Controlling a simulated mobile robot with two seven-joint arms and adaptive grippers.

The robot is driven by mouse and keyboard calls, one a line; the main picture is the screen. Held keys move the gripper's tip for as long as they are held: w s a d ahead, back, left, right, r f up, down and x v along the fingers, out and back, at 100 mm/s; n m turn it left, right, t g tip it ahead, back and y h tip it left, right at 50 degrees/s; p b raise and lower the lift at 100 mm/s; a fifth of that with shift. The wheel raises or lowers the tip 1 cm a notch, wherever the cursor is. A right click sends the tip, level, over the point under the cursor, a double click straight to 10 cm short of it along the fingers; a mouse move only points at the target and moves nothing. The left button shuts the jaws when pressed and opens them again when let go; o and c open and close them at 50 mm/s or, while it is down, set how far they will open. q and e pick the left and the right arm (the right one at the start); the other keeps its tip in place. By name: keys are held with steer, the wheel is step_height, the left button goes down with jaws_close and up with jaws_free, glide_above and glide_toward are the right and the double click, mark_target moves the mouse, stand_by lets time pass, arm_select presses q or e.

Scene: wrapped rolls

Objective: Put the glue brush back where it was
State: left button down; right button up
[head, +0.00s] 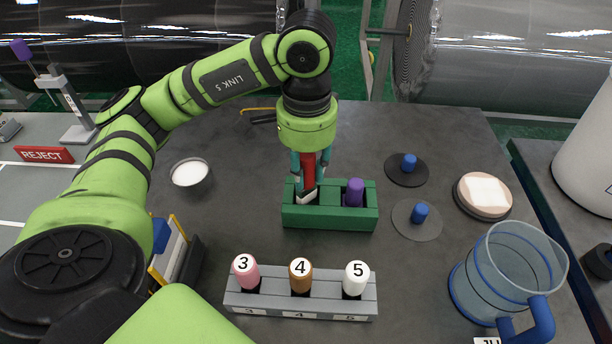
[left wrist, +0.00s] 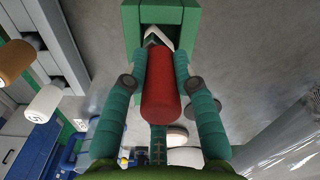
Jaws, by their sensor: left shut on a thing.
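My left gripper (head: 309,178) is shut on the red-handled brush (head: 308,169), with a teal finger on each side of it. The brush points down at the left compartment of the green two-slot holder (head: 330,217). Its pale lower end shows at that opening; I cannot tell how deep it sits. In the left wrist view, the red handle (left wrist: 161,88) lies between the fingers, and the pale end is at the dark opening of the green holder (left wrist: 131,30). A purple handle (head: 354,191) stands upright in the right compartment. My right gripper is not in view.
A grey rack (head: 300,306) with pink, brown and white numbered pegs stands in front. A white-filled bowl (head: 190,174) is left.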

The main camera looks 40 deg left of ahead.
arm_select(q)
step_height(320, 180, down, 2)
steer(key=shift+f, duration=0.15)
steer(key=shift+f, duration=0.15)
steer(key=c, duration=1.1)
jaws_free()
steer(key=shift+c, duration=0.2)
steer(key=shift+o, duration=0.8)
steer(key=shift+r, duration=0.45)
step_height(320, 180, up, 12)
steer(key=shift+f+p, duration=0.25)
steer(key=shift+p, duration=0.85)
